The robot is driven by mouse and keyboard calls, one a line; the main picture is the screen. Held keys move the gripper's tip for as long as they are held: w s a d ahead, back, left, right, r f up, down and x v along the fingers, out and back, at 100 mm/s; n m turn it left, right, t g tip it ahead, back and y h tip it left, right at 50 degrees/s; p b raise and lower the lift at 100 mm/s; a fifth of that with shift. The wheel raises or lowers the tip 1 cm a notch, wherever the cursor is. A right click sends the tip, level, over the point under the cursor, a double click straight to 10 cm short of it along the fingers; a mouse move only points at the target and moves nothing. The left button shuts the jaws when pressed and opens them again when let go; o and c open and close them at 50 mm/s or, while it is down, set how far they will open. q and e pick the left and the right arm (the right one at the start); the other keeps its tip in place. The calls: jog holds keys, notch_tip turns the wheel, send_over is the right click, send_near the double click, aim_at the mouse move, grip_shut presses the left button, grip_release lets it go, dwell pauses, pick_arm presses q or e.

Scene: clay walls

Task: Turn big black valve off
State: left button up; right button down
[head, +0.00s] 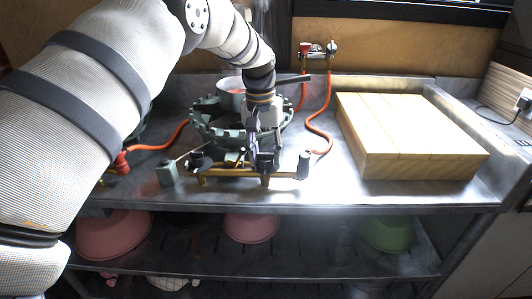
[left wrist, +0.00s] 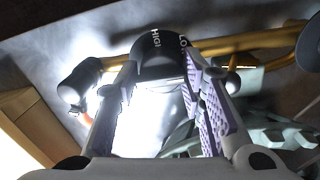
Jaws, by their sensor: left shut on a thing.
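The big black valve, a round black knob (left wrist: 162,52) with partly visible "HIGH" and "LOW" lettering, is at the top middle of the left wrist view, on a brass pipe (left wrist: 240,42). My left gripper (head: 254,160) reaches down to the front of the burner in the head view and is shut on this knob. In the left wrist view the left gripper's (left wrist: 160,92) purple-padded fingers sit on either side of it. The gripper mostly hides the knob in the head view. My right gripper is not in view.
A green ring burner (head: 205,128) holds a pot (head: 232,100) behind the brass pipe. Orange hoses (head: 318,130) run to a wall fitting. A wooden board (head: 405,130) lies at right. Bowls (head: 250,226) rest on the shelf below.

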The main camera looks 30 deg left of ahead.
pick_arm(q)
jog(key=shift+s+a+f, duration=0.15)
jog(key=shift+s+f, duration=0.05)
jog(key=shift+f, duration=0.05)
jog(key=o, duration=1.1)
jog(key=shift+r, duration=0.1)
jog(key=shift+w, duration=0.1)
jog(key=shift+r, duration=0.15)
notch_tip(320, 180, up, 12)
jog(key=shift+a, duration=0.4)
jog(key=shift+f, duration=0.2)
